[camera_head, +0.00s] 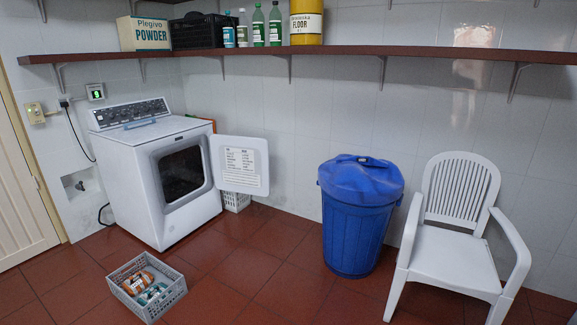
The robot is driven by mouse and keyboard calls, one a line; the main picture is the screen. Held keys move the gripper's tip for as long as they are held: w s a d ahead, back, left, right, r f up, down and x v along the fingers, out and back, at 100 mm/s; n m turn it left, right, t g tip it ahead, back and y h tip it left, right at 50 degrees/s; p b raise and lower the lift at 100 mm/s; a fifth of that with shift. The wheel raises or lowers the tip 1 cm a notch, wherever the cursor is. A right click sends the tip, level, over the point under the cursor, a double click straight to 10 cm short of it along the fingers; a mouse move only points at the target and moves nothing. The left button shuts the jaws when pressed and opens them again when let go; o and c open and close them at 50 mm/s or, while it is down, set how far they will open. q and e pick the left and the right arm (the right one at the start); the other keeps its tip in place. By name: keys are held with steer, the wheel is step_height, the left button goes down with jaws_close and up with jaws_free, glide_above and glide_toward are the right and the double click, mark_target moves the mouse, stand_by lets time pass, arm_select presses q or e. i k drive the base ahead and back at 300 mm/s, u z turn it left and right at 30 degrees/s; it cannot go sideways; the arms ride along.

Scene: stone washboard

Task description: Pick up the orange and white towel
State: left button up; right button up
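A rolled orange and white towel (136,283) lies in a grey plastic crate (172,300) on the floor at the lower left of the head view. A teal and white rolled item (153,293) lies beside it in the same crate. Neither of my grippers shows in this view.
A white dryer (133,190) with its door (240,182) open stands behind the crate. A blue lidded bin (354,230) and a white plastic chair (455,255) stand to the right. Red tiled floor (265,290) is clear between crate and bin. A shelf (340,50) runs along the wall.

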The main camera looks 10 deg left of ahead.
mark_target(136, 284)
steer(key=u, duration=0.15)
steer(key=i, duration=2.45)
steer(key=u, duration=1.2)
steer(key=i, duration=2.05)
steer(key=u, duration=1.05)
steer(key=i, duration=0.55)
steer(key=u, duration=0.2)
